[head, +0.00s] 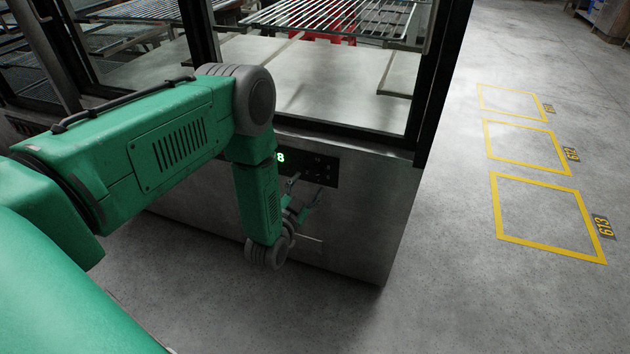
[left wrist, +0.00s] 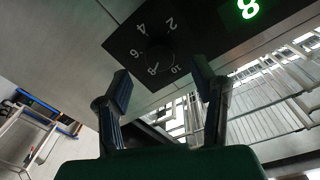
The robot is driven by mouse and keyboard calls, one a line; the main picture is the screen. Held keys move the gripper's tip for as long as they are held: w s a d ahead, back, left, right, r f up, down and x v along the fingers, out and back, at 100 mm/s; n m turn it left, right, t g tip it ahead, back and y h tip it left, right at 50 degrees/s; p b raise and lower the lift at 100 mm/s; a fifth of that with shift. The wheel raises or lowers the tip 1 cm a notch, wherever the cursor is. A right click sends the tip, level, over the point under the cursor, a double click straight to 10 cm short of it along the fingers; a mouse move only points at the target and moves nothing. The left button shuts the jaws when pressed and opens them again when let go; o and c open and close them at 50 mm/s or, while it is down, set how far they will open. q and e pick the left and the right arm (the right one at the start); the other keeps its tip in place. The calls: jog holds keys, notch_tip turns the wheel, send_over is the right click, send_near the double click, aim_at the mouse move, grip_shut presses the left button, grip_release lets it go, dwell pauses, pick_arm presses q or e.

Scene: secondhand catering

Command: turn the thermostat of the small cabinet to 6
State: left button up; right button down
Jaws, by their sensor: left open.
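The small cabinet (head: 375,205) has a steel front below its glass doors, with a black control panel (head: 318,168) on it. In the left wrist view the panel carries a dark thermostat dial (left wrist: 158,52) ringed by white numbers 2, 4, 6, 8 and 10. My left gripper (head: 305,190) is open and empty in front of the panel. In the left wrist view its fingers (left wrist: 161,75) stand apart, with the dial beyond and between their tips.
Wire shelves (head: 330,17) show behind the cabinet's glass. Yellow floor squares (head: 545,220) with number labels lie to the right on open concrete floor. A blue-edged shelf unit (left wrist: 45,108) shows at the left of the left wrist view.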

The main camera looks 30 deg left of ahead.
aim_at(314, 176)
pick_arm(q)
jog(key=w, duration=0.2)
jog(key=w+b, duration=0.1)
jog(key=shift+w+a+f, duration=0.1)
jog(key=shift+w+a, duration=0.25)
jog(key=shift+a, duration=0.05)
jog(key=shift+w+d, duration=0.2)
jog(key=shift+w, duration=0.25)
jog(key=shift+a, duration=0.1)
jog(key=shift+a, duration=0.15)
jog(key=c, duration=1.1)
jog(key=shift+c, duration=0.2)
